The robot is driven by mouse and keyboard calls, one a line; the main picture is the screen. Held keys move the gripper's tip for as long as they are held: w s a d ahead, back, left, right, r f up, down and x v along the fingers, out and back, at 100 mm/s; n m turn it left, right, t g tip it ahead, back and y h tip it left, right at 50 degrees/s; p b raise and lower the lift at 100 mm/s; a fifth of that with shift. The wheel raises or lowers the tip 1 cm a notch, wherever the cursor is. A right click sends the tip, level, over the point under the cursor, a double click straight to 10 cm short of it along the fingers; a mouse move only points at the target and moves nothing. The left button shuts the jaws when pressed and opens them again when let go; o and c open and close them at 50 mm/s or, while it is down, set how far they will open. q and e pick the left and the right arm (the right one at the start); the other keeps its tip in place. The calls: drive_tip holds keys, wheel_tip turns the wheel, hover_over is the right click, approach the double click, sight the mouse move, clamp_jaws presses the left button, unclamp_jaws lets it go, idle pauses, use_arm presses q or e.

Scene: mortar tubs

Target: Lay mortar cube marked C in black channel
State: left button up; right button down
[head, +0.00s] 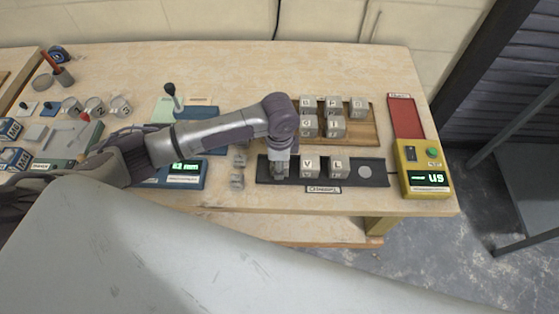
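The black channel (380,182) lies near the table's front edge with a label plate reading CHANNEL in front. Cubes marked Y (309,168) and L (336,168) stand in it, with a round grey disc (365,172) to their right. My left gripper (280,172) points down at the channel's left end, left of cube Y. Its fingers are small and partly hidden, so I cannot tell if it holds a cube. Several lettered grey cubes (335,127) stand on a wooden tray (363,133) behind the channel. I cannot pick out the letter C. My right gripper is out of view.
Small grey metal pieces (238,161) lie left of the channel. A blue device (180,175) with a display is farther left.

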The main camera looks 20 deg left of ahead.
use_arm(q)
drive_tip(key=shift+f, duration=0.15)
drive_tip(key=o, duration=1.4)
wheel_tip(320, 180, up, 12)
drive_tip(key=shift+r+b, duration=0.2)
drive_tip(key=shift+b, duration=0.45)
